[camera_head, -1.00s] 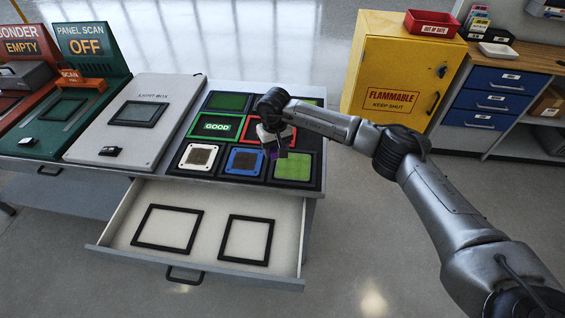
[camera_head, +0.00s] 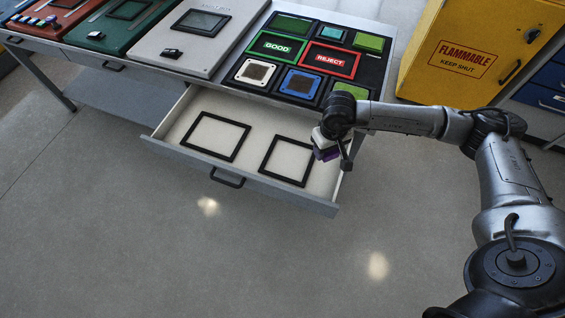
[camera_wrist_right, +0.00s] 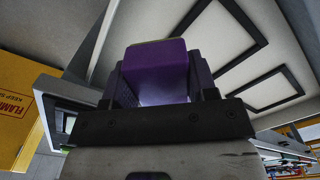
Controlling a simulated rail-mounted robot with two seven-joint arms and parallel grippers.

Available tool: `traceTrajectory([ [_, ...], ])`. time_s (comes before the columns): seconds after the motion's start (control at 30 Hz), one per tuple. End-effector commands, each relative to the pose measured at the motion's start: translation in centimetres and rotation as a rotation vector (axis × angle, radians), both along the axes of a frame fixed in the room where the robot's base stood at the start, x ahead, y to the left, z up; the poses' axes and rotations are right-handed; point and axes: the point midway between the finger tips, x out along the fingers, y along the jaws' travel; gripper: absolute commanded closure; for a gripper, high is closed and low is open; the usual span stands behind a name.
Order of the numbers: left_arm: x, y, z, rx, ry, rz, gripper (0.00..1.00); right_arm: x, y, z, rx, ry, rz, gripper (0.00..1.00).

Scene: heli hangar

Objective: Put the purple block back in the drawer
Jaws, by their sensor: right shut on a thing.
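The purple block (camera_wrist_right: 158,72) is held between the fingers of my right gripper (camera_wrist_right: 160,85) in the right wrist view. The drawer has a pale floor with two black square frames, a left frame (camera_head: 238,151) and a right frame (camera_head: 265,164). I cannot tell whether the block touches the drawer. My left gripper is in neither view.
The bench top above the drawer carries a panel of coloured pads, including a GOOD pad (camera_head: 277,46) and a REJECT pad (camera_head: 330,60). A yellow flammable cabinet (camera_head: 470,90) stands to the right. The floor in front of the drawer is clear.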

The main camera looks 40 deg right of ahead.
Motion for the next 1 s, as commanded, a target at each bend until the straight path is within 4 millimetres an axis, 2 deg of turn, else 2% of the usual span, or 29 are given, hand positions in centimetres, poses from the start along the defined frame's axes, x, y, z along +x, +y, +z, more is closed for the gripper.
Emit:
traceTrajectory([
  [0.13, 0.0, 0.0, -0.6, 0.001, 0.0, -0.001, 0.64, 1.5, 1.3, -1.5, 0.004, 0.0, 0.003, 0.7],
  [0.4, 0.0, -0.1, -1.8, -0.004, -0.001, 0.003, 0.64, 6.4, 4.0, -4.9, 0.004, -0.001, 0.003, 0.7],
  [0.6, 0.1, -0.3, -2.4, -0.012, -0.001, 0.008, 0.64, 8.7, 5.3, -6.4, 0.001, 0.0, 0.002, 0.7],
  [0.87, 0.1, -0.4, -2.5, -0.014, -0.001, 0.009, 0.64, 9.5, 5.7, -7.0, 0.0, 0.001, 0.003, 0.7],
  [1.0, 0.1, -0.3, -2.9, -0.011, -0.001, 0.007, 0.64, 9.5, 5.8, -8.2, 0.001, 0.002, 0.003, 0.7],
])
